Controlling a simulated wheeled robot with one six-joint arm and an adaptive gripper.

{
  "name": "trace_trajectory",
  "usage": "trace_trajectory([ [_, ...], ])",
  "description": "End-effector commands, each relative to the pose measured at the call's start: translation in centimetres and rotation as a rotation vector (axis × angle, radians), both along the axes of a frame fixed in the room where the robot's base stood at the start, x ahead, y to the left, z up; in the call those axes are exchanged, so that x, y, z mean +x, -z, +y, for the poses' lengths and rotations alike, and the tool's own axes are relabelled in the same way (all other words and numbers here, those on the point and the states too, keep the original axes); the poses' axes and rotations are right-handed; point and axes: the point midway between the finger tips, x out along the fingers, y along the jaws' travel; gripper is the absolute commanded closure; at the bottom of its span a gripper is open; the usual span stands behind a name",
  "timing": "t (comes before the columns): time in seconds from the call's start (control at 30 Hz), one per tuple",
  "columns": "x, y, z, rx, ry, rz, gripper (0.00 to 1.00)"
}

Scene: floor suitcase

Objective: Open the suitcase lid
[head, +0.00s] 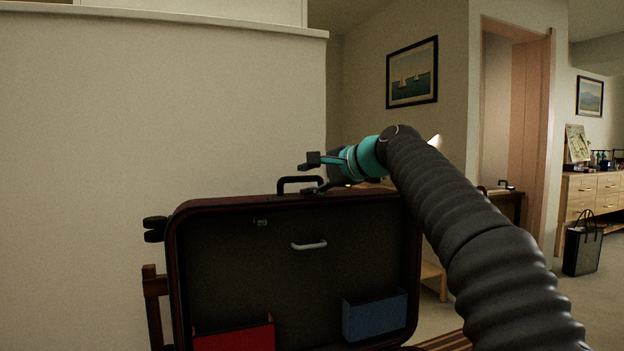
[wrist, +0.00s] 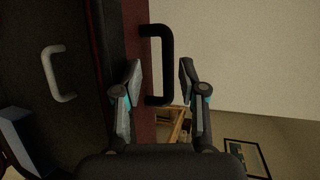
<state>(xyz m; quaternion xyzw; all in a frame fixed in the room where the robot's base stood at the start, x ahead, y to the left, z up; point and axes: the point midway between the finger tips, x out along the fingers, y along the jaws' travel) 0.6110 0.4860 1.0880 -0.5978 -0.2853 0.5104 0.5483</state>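The suitcase lid (head: 290,240) stands upright in the head view, its dark lined inside facing me. Its maroon edge (wrist: 137,60) runs up and down in the wrist view. A black carry handle (head: 285,180) sticks up from the lid's top edge; it also shows in the wrist view (wrist: 169,50). My gripper (head: 309,175) is at this handle, fingers open. In the wrist view my fingers (wrist: 160,77) lie one on each side of the handle with gaps between. I cannot tell how deep the handle sits between them. The suitcase's lower part is mostly out of view.
A grey pull (head: 309,245), a red pocket (head: 235,337) and a blue pocket (head: 374,316) are on the lid's inside. A pale wall (head: 150,120) stands close behind the lid. A dark bag (head: 582,250) and a wooden dresser (head: 590,195) are far right. Open floor lies at right.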

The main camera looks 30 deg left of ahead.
Motion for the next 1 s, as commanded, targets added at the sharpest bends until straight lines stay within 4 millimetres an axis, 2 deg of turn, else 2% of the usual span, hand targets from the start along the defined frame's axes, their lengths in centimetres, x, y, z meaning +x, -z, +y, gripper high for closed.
trace_trajectory([
  [0.13, 0.0, -0.1, -0.3, 0.0, 0.001, 0.001, 0.59],
  [0.27, -0.4, -0.5, -1.5, -0.001, 0.003, 0.001, 0.59],
  [0.7, -2.9, -2.9, -8.8, 0.0, 0.005, -0.001, 0.59],
  [0.83, -3.3, -3.3, -10.2, 0.0, 0.005, 0.001, 0.59],
  [1.0, -3.7, -3.5, -10.9, 0.0, 0.003, 0.0, 0.59],
])
